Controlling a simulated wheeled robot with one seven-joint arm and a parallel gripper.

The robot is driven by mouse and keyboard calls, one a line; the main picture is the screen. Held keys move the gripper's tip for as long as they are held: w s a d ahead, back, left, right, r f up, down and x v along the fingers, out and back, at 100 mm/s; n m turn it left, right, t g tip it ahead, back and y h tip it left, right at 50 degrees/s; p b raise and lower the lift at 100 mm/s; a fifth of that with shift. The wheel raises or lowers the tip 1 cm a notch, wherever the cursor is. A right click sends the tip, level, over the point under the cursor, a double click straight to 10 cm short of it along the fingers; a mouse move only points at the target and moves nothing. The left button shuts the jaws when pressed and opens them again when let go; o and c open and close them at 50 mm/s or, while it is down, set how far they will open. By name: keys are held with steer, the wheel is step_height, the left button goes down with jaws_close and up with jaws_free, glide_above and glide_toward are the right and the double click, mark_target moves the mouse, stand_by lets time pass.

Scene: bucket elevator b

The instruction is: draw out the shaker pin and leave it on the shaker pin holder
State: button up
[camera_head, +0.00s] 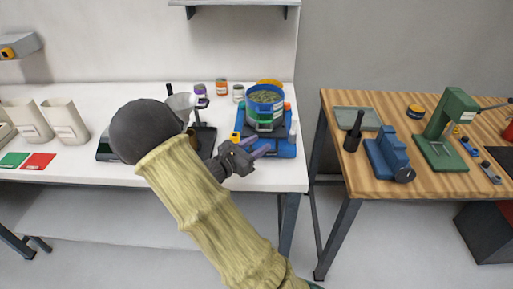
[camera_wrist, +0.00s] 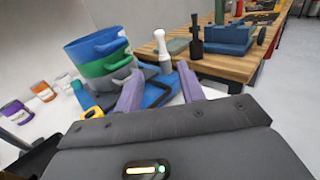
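The sieve shaker (camera_head: 264,120) stands near the right end of the white bench, with blue, green and grey pans stacked on a blue base. The stack also shows in the wrist view (camera_wrist: 100,55). A white-topped upright peg (camera_wrist: 161,45) stands right of the stack there; it may be the shaker pin, but I cannot be sure. My gripper (camera_head: 257,150) is at the shaker's front left, its purple fingers pointing towards the base. In the wrist view the fingers (camera_wrist: 160,88) are apart with nothing visibly held between them. I cannot make out the pin holder for certain.
Several small jars (camera_wrist: 42,91) stand left of the shaker. A funnel (camera_head: 181,104) on a stand is behind my arm. Across a gap on the right is a wooden table (camera_head: 345,197) with a blue vise-like tool (camera_head: 388,155) and a green press (camera_head: 447,130).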

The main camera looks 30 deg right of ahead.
mark_target(293, 123)
steer(key=p+x, duration=0.2)
steer(key=x, duration=1.5)
steer(key=shift+d, duration=0.25)
jaws_close()
